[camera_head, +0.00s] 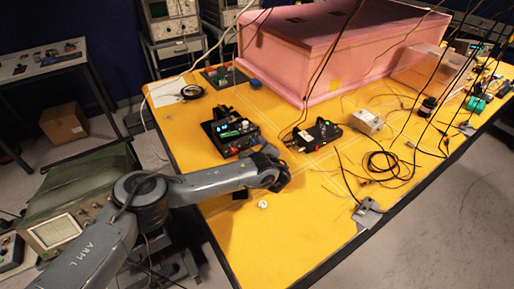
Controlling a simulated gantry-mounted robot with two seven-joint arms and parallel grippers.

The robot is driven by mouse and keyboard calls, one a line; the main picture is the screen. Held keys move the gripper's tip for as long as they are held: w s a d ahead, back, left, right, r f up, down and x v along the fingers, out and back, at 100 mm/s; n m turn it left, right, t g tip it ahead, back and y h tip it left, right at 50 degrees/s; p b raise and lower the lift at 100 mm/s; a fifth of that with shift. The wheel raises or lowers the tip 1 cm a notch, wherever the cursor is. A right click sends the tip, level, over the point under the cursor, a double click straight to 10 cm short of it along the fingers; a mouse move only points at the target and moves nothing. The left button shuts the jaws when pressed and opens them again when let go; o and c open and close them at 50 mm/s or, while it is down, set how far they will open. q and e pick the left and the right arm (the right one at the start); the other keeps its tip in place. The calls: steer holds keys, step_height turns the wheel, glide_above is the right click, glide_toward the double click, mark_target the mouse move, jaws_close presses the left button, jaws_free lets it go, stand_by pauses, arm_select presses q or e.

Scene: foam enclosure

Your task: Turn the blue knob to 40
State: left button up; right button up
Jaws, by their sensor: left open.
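A black instrument box (232,135) with small lit and coloured parts stands on the yellow table, just beyond my left gripper. A blue knob cannot be made out for certain at this size, and neither can any scale or the number 40. My left arm reaches in from the lower left, and its gripper (268,158) is open at the near right corner of the box. I cannot tell whether it touches the box. The wrist hides part of the table there. My right gripper is not in view.
A second black box (318,133) with a green display stands to the right, with a grey box (366,121) beyond it. A pink foam block (330,45) fills the back. Loose cables (385,163) lie on the right. A small white round object (262,204) lies on the clear front area.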

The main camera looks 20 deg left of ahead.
arm_select(q)
steer(key=shift+w+a+f, duration=0.15)
steer(key=shift+w+a, duration=0.25)
steer(key=shift+w, duration=0.15)
jaws_close()
